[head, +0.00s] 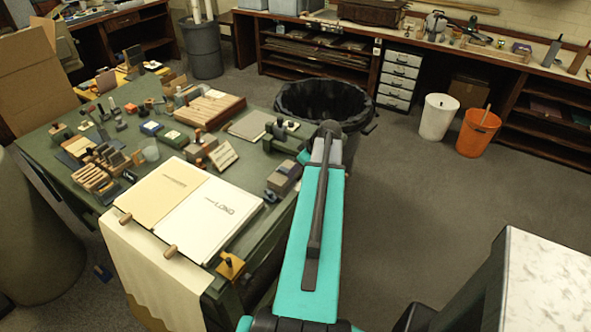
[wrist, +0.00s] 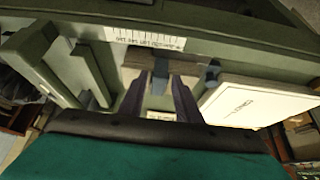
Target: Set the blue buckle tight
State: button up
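My gripper (wrist: 163,78) shows in the wrist view as two dark fingers with a gap between their tips. A small blue-grey piece (wrist: 159,84) shows in that gap; I cannot tell whether it touches a finger. Another blue-grey piece (wrist: 213,72) stands just right of the fingers, near a white printed page (wrist: 258,100). I cannot tell which piece is the blue buckle. In the head view my teal arm reaches away over the table's right side and hides the gripper.
The green table (head: 70,205) carries many wooden blocks and tools, and an open book (head: 190,210) near its front edge. A scale strip (wrist: 145,39) runs across the wrist view. A black bin (head: 322,100) stands behind the table. Floor is clear to the right.

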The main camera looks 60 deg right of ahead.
jog(key=shift+o, duration=0.7)
jog(key=shift+r, duration=0.15)
jog(key=b+v, duration=0.3)
jog(key=v, duration=1)
jog(key=shift+s+r+b, duration=0.2)
jog(key=shift+b, duration=0.15)
